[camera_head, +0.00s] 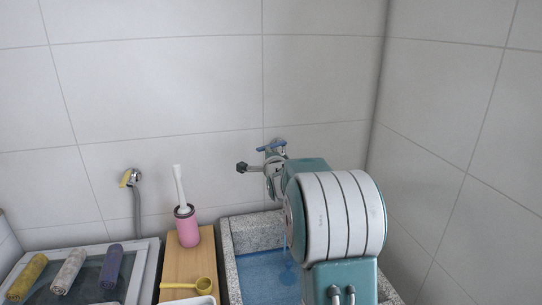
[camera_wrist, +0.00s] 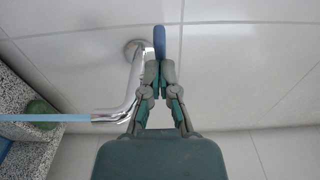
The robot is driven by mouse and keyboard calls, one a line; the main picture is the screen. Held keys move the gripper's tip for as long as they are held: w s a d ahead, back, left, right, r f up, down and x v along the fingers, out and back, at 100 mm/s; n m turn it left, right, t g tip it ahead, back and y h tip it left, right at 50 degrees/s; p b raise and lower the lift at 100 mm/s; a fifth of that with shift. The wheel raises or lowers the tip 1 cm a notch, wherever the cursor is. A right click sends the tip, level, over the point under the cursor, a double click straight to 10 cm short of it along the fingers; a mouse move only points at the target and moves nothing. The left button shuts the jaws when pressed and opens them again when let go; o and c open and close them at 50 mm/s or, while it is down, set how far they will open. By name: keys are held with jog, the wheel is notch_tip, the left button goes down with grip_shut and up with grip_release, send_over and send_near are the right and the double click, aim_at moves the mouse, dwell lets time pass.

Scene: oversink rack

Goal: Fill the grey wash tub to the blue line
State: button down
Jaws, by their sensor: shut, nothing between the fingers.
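The speckled grey stone tub (camera_head: 247,226) stands below the tap, with blue-tinted water (camera_head: 258,272) inside. My arm covers its right part, and I cannot make out a blue line. The tap has a blue lever (camera_head: 271,146) on the wall; the lever also shows in the wrist view (camera_wrist: 159,42). Its chrome spout (camera_wrist: 118,112) has a thin stream of water (camera_wrist: 50,118) running from it. My gripper (camera_wrist: 160,77) is shut and empty, its fingertips right at the end of the blue lever; I cannot tell if they touch.
A wooden board (camera_head: 180,264) left of the tub holds a pink brush holder (camera_head: 186,232) and a yellow scoop (camera_head: 203,286). Rolled cloths (camera_head: 69,271) lie further left, near a yellow-handled wall tap (camera_head: 130,178). A green object (camera_wrist: 40,107) sits by the stone rim.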

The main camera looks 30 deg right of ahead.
aim_at(261, 151)
jog(key=shift+w+a, duration=0.35)
jog(key=shift+w, duration=0.2)
jog(key=shift+w+a, duration=0.3)
jog(key=shift+w, duration=0.2)
jog(key=shift+w+d, duration=0.35)
jog(key=shift+w, duration=0.15)
jog(key=shift+w+a, duration=0.1)
jog(key=shift+a, duration=0.15)
